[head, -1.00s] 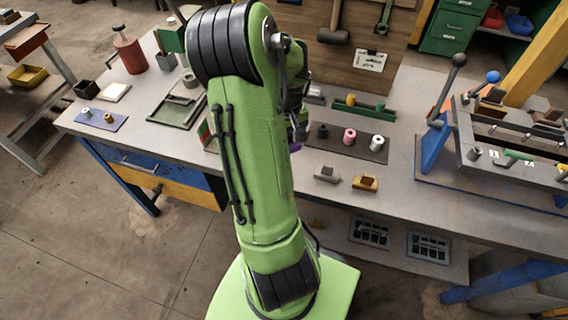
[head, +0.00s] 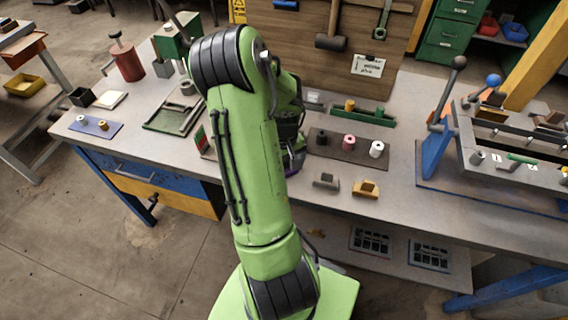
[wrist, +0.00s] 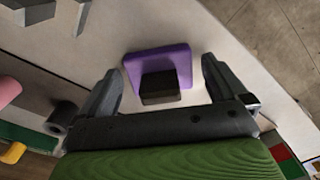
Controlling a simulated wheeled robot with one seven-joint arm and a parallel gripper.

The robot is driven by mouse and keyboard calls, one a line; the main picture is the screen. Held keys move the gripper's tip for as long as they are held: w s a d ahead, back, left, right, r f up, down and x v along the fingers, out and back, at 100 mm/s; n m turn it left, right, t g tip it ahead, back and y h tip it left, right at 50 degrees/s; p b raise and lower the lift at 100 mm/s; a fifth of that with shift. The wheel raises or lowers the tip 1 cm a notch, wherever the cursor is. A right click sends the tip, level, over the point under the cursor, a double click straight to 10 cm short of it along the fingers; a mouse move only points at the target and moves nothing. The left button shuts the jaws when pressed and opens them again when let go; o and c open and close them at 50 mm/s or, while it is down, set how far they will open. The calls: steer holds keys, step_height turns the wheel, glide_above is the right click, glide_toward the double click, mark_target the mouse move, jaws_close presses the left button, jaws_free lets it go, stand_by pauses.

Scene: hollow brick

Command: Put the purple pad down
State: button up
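The purple pad (wrist: 160,58) with a dark block-shaped grip (wrist: 160,88) on it is in the middle of the wrist view. It appears to lie flat on the grey bench top. My gripper (wrist: 160,68) is open, with one finger on each side of the pad and visible gaps between the fingers and the grip. In the head view my arm hides most of the pad; only a bit of purple (head: 297,160) shows beside the arm.
Right of my arm, a dark mat (head: 340,150) carries black, pink and white spools. A lever fixture (head: 440,130) stands farther right. A blue-grey mat (head: 96,128) lies at the far left.

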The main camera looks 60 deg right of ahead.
steer(key=shift+r, duration=0.15)
step_height(320, 180, up, 12)
steer(key=p, duration=0.3)
steer(key=w+a+r+n+t, duration=0.2)
steer(key=w+a+r, duration=0.45)
steer(key=a, duration=0.25)
steer(key=s+a+r+n+t, duration=0.1)
steer(key=s+a+r+n, duration=0.1)
steer(key=a, duration=0.9)
steer(key=s+a+r+n+t, duration=0.2)
steer(key=a+r, duration=0.3)
steer(key=a, duration=0.6)
steer(key=shift+s+a+r+n+t, duration=0.2)
steer(key=shift+a+n+t, duration=0.15)
steer(key=shift+n, duration=0.25)
